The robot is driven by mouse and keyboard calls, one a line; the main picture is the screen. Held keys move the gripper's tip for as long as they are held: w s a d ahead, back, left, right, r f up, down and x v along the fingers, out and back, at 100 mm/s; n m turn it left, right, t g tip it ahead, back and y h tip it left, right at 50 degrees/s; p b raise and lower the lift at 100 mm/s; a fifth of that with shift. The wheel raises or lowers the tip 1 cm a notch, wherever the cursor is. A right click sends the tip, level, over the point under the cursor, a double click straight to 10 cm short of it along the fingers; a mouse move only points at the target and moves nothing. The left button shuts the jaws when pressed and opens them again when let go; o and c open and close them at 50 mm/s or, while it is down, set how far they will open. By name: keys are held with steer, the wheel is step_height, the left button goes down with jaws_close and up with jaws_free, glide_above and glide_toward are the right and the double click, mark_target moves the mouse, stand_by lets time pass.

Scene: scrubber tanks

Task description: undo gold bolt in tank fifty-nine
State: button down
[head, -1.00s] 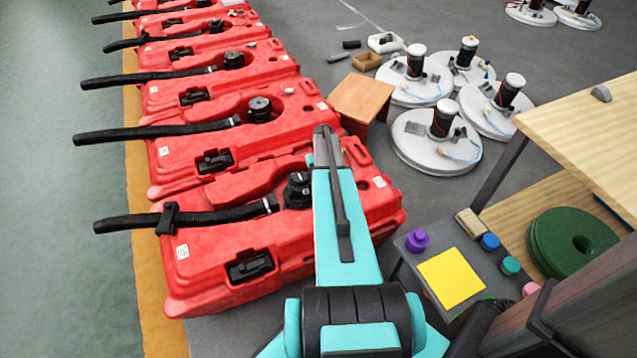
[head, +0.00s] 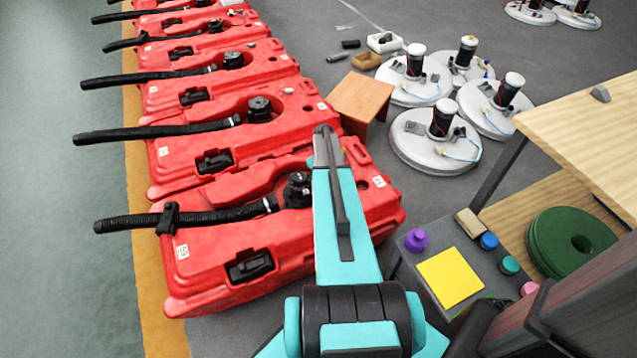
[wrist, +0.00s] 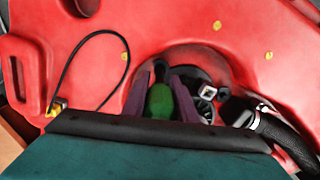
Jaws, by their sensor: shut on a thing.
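My gripper (wrist: 161,78) shows in the wrist view as two purple fingers, shut on a green-handled tool (wrist: 160,103). The tool lies over a dark round recess in a red tank, and its far end is hard to make out. Small gold bolts (wrist: 217,25) (wrist: 268,55) sit on the red surface above and to the right of the gripper, apart from it. Another small gold spot (wrist: 124,56) is to the left. In the head view my arm lies over the nearest red tank (head: 215,285) and hides the gripper. Its small white labels (head: 182,251) are too small to read surely.
A black hose (wrist: 285,140) and fittings lie right of the recess. A yellow connector (wrist: 57,106) with a thin black cable is at left. More red tanks (head: 240,140) stand in a row behind. A small table with a yellow pad (head: 450,278) stands at right.

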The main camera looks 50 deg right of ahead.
steer(key=n, duration=0.4)
steer(key=shift+n, duration=0.3)
steer(key=shift+d+n+p, duration=0.1)
steer(key=shift+n+p, duration=0.3)
steer(key=shift+n, duration=1.7)
steer(key=shift+r, duration=0.1)
steer(key=shift+r+p, duration=0.5)
steer(key=shift+r, duration=0.4)
steer(key=m, duration=0.7)
steer(key=shift+m, duration=0.4)
steer(key=shift+m+p, duration=0.3)
steer(key=shift+m, duration=1)
